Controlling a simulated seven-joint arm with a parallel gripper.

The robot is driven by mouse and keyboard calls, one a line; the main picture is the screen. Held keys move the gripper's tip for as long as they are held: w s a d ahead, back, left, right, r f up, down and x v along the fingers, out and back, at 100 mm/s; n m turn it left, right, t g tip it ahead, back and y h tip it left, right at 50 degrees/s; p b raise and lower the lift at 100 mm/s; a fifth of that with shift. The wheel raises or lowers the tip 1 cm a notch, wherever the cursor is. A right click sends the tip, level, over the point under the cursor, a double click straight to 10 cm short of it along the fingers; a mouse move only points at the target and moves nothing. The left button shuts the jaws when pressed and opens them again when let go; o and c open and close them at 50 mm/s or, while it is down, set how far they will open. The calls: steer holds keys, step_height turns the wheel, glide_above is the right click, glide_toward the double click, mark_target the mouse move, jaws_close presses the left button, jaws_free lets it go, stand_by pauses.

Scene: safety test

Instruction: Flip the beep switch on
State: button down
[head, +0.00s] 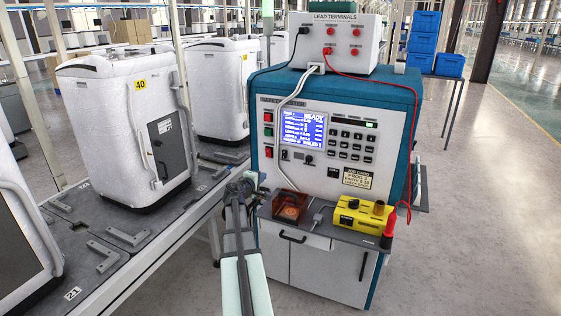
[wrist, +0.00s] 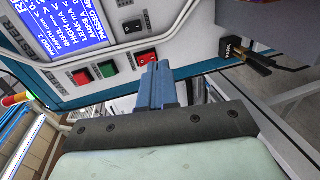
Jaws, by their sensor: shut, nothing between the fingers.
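The tester's front panel (head: 338,135) carries a column of buttons and small switches left of its lit screen. In the wrist view a red rocker switch (wrist: 146,57) lies just beyond my fingertips, and a black rocker switch (wrist: 132,26) sits beside it. I cannot read which one is labelled beep, or its on or off position. My gripper (wrist: 158,68) is shut and empty, its blue-grey fingers close to the red rocker. Whether they touch it I cannot tell. In the head view my gripper (head: 250,178) is in front of the panel's lower left.
A green button (wrist: 108,72) and a red button (wrist: 82,78) are near the rockers. White appliances (head: 115,130) line the conveyor at left.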

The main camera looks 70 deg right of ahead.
mark_target(283, 158)
steer(key=r, duration=0.1)
steer(key=s+d+r, duration=0.1)
steer(key=d+r, duration=0.1)
steer(key=shift+s+h, duration=0.3)
steer(key=shift+s, duration=0.05)
steer(key=d, duration=0.4)
steer(key=d+f, duration=0.1)
steer(key=d, duration=0.4)
steer(key=d+f, duration=0.1)
steer(key=d, duration=0.3)
steer(key=shift+d+f, duration=0.15)
steer(key=shift+d, duration=0.2)
steer(key=shift+d, duration=0.1)
steer(key=shift+d+f, duration=0.15)
steer(key=a+f, duration=0.2)
steer(key=a, duration=1.2)
